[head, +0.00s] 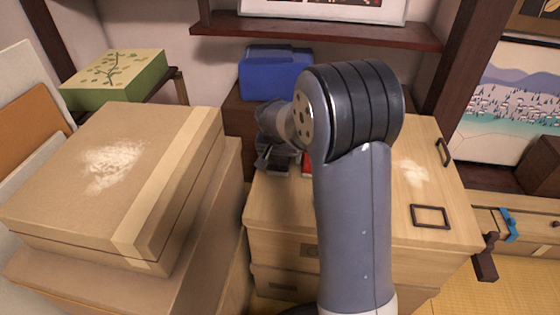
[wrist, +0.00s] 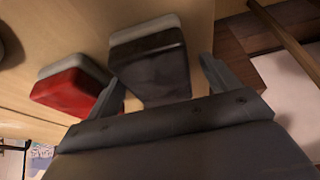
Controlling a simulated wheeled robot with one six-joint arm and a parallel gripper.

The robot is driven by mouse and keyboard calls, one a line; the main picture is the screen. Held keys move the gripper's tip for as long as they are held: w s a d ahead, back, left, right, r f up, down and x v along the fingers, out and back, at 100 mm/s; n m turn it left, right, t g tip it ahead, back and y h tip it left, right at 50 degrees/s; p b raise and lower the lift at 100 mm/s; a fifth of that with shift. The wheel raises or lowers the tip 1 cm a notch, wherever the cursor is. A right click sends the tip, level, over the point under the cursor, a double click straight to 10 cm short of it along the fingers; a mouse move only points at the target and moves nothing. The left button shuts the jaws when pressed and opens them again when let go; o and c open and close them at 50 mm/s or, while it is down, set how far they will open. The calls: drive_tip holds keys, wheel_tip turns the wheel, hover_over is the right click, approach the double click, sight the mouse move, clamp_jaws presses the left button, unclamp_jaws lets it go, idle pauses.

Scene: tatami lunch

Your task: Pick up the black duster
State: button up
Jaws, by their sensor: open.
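The black duster (wrist: 150,65), with a grey strip along its far side, lies on the wooden top in the wrist view. My gripper (wrist: 162,75) is open, and its two fingers stand apart on the left and right of the duster's near part. I cannot tell whether they touch it. In the head view my gripper (head: 268,160) is over the cabinet's left back part, and I cannot make out the black duster there.
The wooden cabinet (head: 285,215) has a white powdery patch and a dark rectangular frame (head: 430,217) on its right. Stacked cardboard boxes (head: 60,190) stand on the left. A blue box (head: 275,75) sits behind, below a dark shelf (head: 320,33).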

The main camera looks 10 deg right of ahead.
drive_tip(key=shift+f, duration=0.3)
drive_tip(key=shift+c, duration=0.3)
drive_tip(key=c, duration=1)
